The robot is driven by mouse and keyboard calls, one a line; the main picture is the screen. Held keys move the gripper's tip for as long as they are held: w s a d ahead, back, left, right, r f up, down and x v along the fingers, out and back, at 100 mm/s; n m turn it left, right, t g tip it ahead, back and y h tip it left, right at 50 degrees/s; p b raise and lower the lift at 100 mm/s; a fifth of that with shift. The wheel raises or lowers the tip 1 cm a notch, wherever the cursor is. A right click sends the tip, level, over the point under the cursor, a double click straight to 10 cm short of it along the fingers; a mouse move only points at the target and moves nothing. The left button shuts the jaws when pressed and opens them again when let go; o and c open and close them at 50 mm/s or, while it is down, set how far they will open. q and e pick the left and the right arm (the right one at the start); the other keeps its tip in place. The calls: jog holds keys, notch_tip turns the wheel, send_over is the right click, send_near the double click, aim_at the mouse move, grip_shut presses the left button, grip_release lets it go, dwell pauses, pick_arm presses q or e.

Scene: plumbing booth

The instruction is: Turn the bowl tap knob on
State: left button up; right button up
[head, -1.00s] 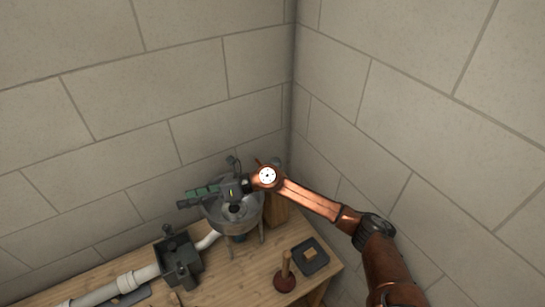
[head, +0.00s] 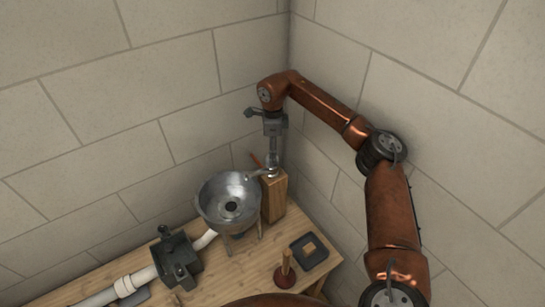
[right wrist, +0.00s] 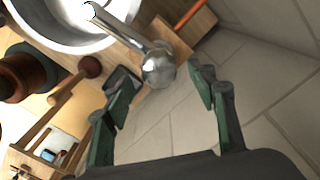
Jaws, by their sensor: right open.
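The metal bowl (head: 212,208) stands on legs on the wooden bench in the head view. It also shows at the upper left of the right wrist view (right wrist: 62,43). The tap, with a spout over the bowl and a round silver knob (right wrist: 159,69), stands on a wooden block (head: 273,197) beside the bowl. My right gripper (head: 272,156) points down just above the tap. In the right wrist view its green-padded fingers are open (right wrist: 160,76), with the knob showing between and beyond the fingertips. I cannot tell whether they touch it. My left gripper is out of view.
A plunger (head: 285,272) and a dark square tray (head: 319,257) are on the bench in front of the block. A dark vise-like fixture (head: 177,261) and a white pipe (head: 134,283) lie to the left. Walls stand close behind and to the right.

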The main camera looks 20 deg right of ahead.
jog(key=shift+f, duration=1.55)
jog(key=shift+a, duration=0.1)
jog(key=shift+c, duration=0.2)
jog(key=c, duration=1.1)
